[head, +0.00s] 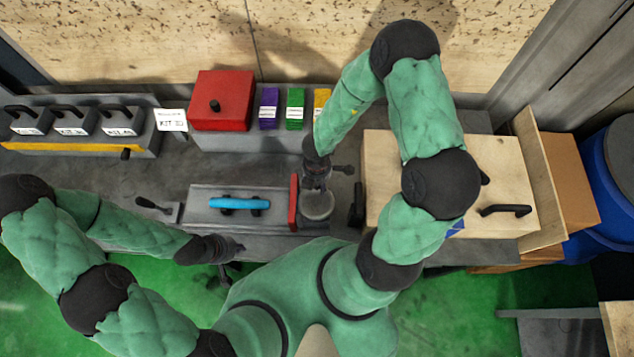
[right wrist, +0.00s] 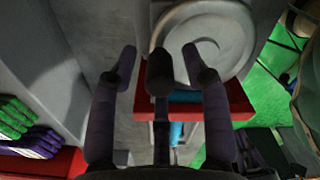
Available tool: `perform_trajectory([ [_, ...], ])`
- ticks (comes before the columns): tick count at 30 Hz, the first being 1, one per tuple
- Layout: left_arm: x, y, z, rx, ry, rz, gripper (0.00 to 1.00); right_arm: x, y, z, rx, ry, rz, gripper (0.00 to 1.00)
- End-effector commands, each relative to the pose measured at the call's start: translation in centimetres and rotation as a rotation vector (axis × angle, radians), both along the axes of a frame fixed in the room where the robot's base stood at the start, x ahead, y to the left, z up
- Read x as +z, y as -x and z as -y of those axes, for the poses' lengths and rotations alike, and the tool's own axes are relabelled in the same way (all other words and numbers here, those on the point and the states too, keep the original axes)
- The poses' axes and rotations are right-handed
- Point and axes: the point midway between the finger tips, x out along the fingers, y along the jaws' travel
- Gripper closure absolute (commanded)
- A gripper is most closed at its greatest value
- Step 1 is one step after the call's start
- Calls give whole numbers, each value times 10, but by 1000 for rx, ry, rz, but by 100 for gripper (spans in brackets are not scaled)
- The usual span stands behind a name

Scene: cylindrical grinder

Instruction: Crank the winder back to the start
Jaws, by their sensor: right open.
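A grey round disc (head: 317,206), which looks like the winder's wheel, stands right of an upright red plate (head: 293,202). It also shows at the top of the right wrist view (right wrist: 205,45). My right gripper (head: 318,172) is over the disc's back side, its fingers spread. In the right wrist view a dark knob (right wrist: 160,72) shows between the two fingers; I cannot tell whether it is a crank handle or part of my gripper. No grip on it is visible. My left gripper (head: 228,249) is low at the bench's front edge; its fingers are small and unclear.
A grey block with a blue handle (head: 240,204) lies left of the red plate. A red box (head: 222,100) and purple, green and yellow packs stand behind. A wooden box with black handles (head: 505,210) is at right. Bare bench lies around the black lever (head: 150,204).

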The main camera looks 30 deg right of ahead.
Motion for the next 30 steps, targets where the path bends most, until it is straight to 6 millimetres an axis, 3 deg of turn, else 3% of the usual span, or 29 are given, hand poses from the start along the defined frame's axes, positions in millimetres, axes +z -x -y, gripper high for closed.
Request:
perform_trajectory([
  [8,0,0,0,0,0,1,100,-1,0,0,-1,0,0,52],
  [13,0,0,0,0,0,1,100,-1,0,0,0,0,0,97],
  [14,0,0,0,0,0,1,100,-1,0,0,0,0,0,100],
  [30,7,0,0,0,0,1,100,-1,-1,-6,120,-2,-3,100],
])
